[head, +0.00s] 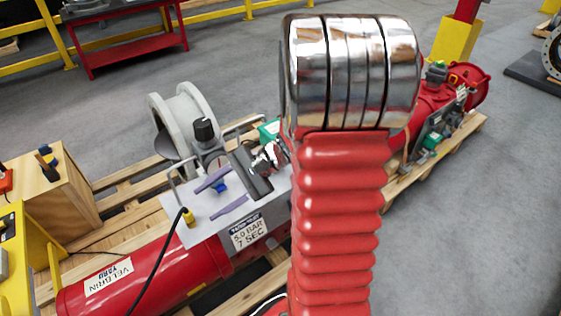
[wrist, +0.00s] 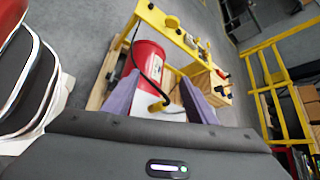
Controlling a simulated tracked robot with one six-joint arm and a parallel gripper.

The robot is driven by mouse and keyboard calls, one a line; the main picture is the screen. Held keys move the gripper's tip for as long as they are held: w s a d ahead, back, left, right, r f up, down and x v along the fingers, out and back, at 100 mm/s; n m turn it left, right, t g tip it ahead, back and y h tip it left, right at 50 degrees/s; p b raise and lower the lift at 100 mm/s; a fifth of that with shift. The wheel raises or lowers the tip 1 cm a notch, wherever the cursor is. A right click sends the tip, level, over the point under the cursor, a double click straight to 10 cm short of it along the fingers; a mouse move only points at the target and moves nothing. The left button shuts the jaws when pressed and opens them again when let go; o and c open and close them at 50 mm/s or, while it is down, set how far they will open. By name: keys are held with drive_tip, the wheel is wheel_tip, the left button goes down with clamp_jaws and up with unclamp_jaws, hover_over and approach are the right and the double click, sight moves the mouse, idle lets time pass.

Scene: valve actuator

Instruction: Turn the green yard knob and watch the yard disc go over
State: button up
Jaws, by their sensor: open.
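The red actuator marked VELGRIN YARD (head: 105,277) lies on a wooden pallet in the head view. It also shows in the wrist view (wrist: 150,60). Its grey top plate (head: 178,207) carries a yellow fitting (head: 188,217) with a black cable. I cannot pick out the green yard knob for certain.
A green box (head: 269,131) sits behind my gripper. A black-capped post (head: 204,130) and thin metal handles rise near the fingers. A wooden box (head: 62,195) and yellow stand (head: 20,240) are at left. Another red actuator (head: 425,110) lies at right. Grey floor is open beyond.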

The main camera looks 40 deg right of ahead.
drive_tip(key=w+d+f+m+t+h, duration=0.1)
drive_tip(key=w+d+f+m+t, duration=0.1)
drive_tip(key=d+f+m+t, duration=0.5)
drive_tip(key=w+d+f+m+t+h, duration=0.15)
drive_tip(key=d+m, duration=0.25)
drive_tip(key=d, duration=0.8)
drive_tip(key=s+d+f+m+t+h, duration=0.2)
drive_tip(key=s+d+f+m+h, duration=0.2)
drive_tip(key=d, duration=0.4)
drive_tip(key=s+d+f+m+t+h, duration=0.2)
drive_tip(key=s+d+f+m+h, duration=0.2)
drive_tip(key=d+f+m+h, duration=0.2)
drive_tip(key=shift+s+d+f, duration=0.15)
drive_tip(key=shift+d+f, duration=0.7)
drive_tip(key=shift+f, duration=0.1)
drive_tip(key=w, duration=0.4)
drive_tip(key=w+d, duration=0.1)
drive_tip(key=w, duration=0.8)
drive_tip(key=shift+w+d, duration=0.2)
drive_tip(key=shift+w, duration=0.2)
drive_tip(key=shift+c, duration=0.7)
drive_tip(key=c, duration=0.9)
